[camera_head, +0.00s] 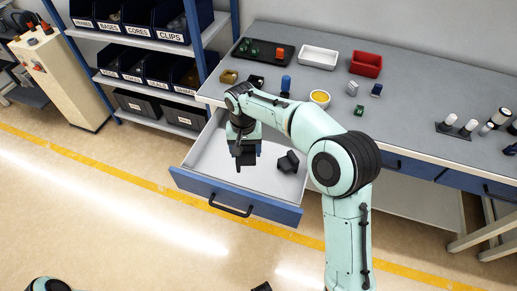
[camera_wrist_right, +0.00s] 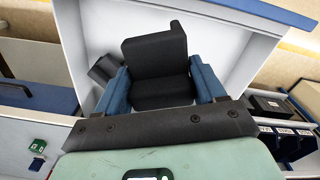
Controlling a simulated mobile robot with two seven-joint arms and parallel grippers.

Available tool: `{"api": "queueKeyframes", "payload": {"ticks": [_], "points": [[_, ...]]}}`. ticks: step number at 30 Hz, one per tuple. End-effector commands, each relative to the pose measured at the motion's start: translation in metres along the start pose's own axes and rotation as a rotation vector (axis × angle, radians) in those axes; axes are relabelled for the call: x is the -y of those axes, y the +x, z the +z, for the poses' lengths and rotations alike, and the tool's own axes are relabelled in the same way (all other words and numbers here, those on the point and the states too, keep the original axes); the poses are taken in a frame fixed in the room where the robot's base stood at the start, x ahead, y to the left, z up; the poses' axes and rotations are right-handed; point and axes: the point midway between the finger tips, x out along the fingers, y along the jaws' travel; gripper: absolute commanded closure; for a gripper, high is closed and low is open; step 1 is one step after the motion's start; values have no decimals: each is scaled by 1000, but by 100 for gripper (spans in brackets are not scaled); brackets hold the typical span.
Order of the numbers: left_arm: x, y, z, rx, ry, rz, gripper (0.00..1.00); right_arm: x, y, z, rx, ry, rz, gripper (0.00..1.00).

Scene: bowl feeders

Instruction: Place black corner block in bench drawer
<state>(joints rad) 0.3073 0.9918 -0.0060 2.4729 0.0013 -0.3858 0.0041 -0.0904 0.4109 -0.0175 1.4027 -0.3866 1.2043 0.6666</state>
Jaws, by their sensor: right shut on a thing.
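The bench drawer (camera_head: 235,197) is pulled open, with a blue front and a pale interior; its pale wall also shows in the wrist view (camera_wrist_right: 238,42). My right gripper (camera_head: 243,160) is over the left part of the drawer. In the wrist view its blue fingers (camera_wrist_right: 161,88) are shut on the black corner block (camera_wrist_right: 158,62), one finger on each side. The block appears above the drawer floor, but its exact height is unclear. Another black block (camera_head: 288,162) lies in the drawer, right of the gripper; it also shows in the wrist view (camera_wrist_right: 104,68). My left gripper is not in view.
The grey bench top (camera_head: 440,100) behind the drawer holds a black tray (camera_head: 262,52), a white tray (camera_head: 318,57), a red bin (camera_head: 366,64), a yellow bowl (camera_head: 320,98) and small parts. A shelf of labelled bins (camera_head: 160,70) stands at the left.

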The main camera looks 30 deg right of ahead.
Motion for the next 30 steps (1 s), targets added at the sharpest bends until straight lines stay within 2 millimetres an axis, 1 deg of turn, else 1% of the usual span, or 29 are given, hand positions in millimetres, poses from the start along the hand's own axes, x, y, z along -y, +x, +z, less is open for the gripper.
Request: {"api": "queueKeyframes", "payload": {"ticks": [1, 3, 6, 8, 11, 18, 21, 24, 27, 30], "points": [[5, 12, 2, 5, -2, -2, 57, -10, -4, -8, -3, 102, -3, 60], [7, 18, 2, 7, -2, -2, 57, -20, -16, -15, 0, 219, -5, 60], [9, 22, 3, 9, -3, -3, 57, -29, -26, -20, 4, 325, -7, 60], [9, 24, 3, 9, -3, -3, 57, -31, -25, -21, 7, 355, -7, 60], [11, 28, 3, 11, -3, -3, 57, -32, -8, -21, 10, 367, -5, 60], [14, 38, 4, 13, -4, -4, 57, -32, 58, -20, 12, 364, -3, 60], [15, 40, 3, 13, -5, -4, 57, -31, 83, -20, 12, 363, -4, 60], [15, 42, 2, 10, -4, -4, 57, -31, 104, -20, 9, 362, -5, 60], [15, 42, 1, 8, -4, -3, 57, -30, 118, -20, 8, 362, -7, 60], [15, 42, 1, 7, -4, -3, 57, -30, 124, -21, 7, 362, -8, 60]]}}
